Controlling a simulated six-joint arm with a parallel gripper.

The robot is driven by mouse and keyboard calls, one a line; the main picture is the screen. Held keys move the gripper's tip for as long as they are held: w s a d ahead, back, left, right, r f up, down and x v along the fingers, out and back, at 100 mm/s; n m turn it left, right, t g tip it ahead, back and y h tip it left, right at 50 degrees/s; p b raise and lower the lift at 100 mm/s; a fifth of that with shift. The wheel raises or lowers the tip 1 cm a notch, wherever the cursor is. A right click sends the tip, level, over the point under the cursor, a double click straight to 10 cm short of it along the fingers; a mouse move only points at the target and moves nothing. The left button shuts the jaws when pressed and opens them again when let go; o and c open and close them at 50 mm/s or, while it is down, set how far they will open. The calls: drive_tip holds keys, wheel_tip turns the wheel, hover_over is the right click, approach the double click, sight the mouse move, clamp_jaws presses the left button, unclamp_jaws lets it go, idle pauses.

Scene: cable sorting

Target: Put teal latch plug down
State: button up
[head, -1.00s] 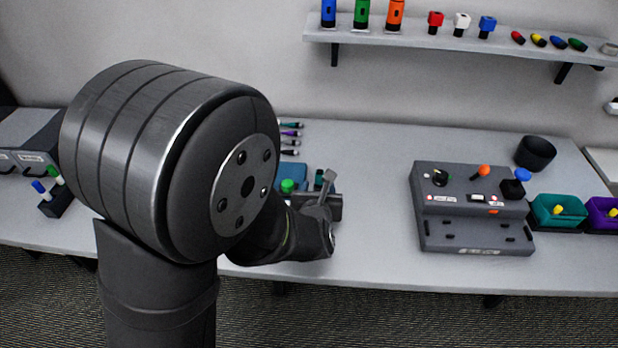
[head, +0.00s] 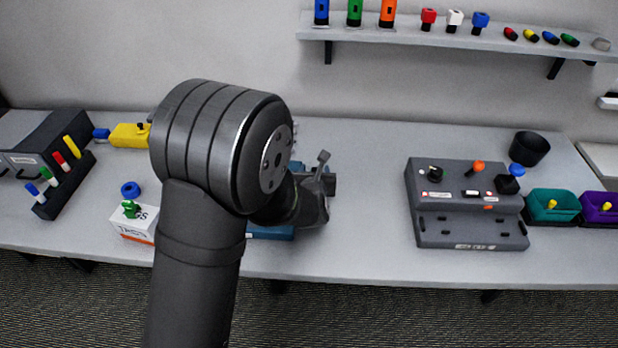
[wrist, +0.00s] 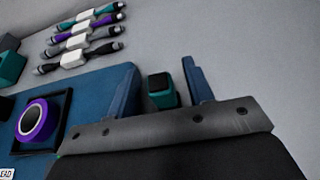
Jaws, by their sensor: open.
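The teal latch plug (wrist: 161,91), a small teal block with a dark top face, shows in the wrist view between the two blue fingers of my gripper (wrist: 158,66). The fingers stand apart, and a gap shows on the right side of the plug. Its lower part is hidden behind the gripper body, so I cannot tell what it rests on. It appears beside the right edge of the blue mat (wrist: 98,88), against the grey table. In the head view my arm covers the plug and the fingers.
Several cables with white labels (wrist: 80,41) lie beyond the mat. A purple ring (wrist: 33,119) sits in a dark square holder on the mat. In the head view, a grey control panel (head: 470,229), teal bin (head: 552,218) and purple bin (head: 603,220) stand right. Table between arm and panel is clear.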

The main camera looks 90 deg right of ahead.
clamp_jaws()
drive_tip(key=shift+r, duration=0.1)
